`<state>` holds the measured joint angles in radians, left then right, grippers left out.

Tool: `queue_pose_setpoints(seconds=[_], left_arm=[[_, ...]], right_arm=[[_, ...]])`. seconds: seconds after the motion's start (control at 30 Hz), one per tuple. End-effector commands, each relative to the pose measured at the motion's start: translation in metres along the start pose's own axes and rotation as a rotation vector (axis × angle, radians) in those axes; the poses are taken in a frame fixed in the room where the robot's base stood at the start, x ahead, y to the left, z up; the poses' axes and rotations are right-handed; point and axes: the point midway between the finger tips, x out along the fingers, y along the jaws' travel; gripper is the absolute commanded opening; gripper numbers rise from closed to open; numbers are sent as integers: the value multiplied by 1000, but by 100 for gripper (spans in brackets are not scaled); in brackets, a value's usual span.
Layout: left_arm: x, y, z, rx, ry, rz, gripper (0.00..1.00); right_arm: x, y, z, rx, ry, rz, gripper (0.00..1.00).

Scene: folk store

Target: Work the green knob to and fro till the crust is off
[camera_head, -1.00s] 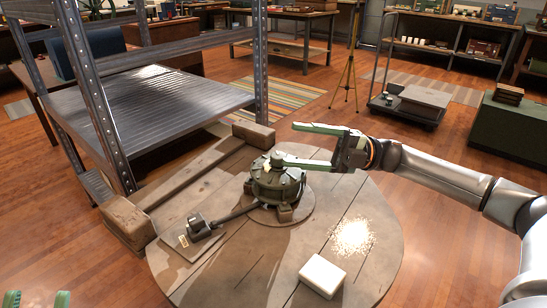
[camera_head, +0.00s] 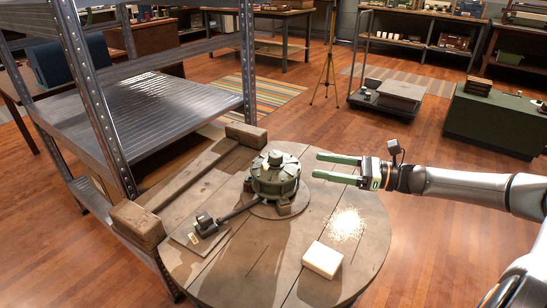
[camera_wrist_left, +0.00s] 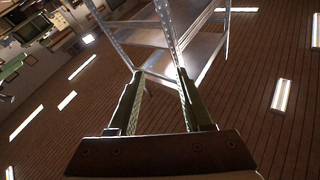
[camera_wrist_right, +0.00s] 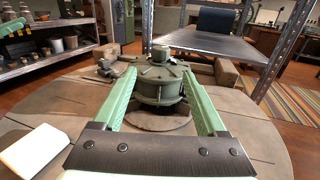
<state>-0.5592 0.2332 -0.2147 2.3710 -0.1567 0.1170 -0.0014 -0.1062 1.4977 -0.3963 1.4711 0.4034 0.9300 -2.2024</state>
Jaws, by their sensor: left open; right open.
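The green knob (camera_head: 276,160) is the small cap on top of a squat, drum-shaped green device (camera_head: 275,182) standing on the round wooden table. My right gripper (camera_head: 318,167) is open and empty, just right of the device with its fingers pointing at it. In the right wrist view the device (camera_wrist_right: 161,85) sits between and beyond the two fingers (camera_wrist_right: 161,92), and its knob (camera_wrist_right: 160,53) shows above. I cannot make out a crust clearly. My left gripper (camera_wrist_left: 157,78) is open and empty, away from the table, with shelf legs beyond it.
The round table (camera_head: 230,270) holds a white block (camera_head: 322,260), a patch of pale grains (camera_head: 346,224) and a dark lever (camera_head: 238,210) joined to the device. Wooden beams (camera_head: 190,175) edge its left side. A metal shelf (camera_head: 140,105) stands behind left.

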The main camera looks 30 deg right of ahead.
Motion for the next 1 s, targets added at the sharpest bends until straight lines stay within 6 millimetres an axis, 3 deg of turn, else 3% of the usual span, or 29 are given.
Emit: queue_pose_setpoints(seconds=[0.23,0.5,0.77,1.0], left_arm=[[0,-1,-20,24,85,2,50],[-6,0,-77,93,323,14,50],[-20,4,-118,143,502,28,50],[-21,4,-121,145,514,29,50]], right_arm=[[6,-1,-2,-24,2,-4,74],[25,-1,-2,-24,-2,-3,74],[52,-1,0,-24,-4,-2,74],[78,-1,1,-24,-3,-2,74]])
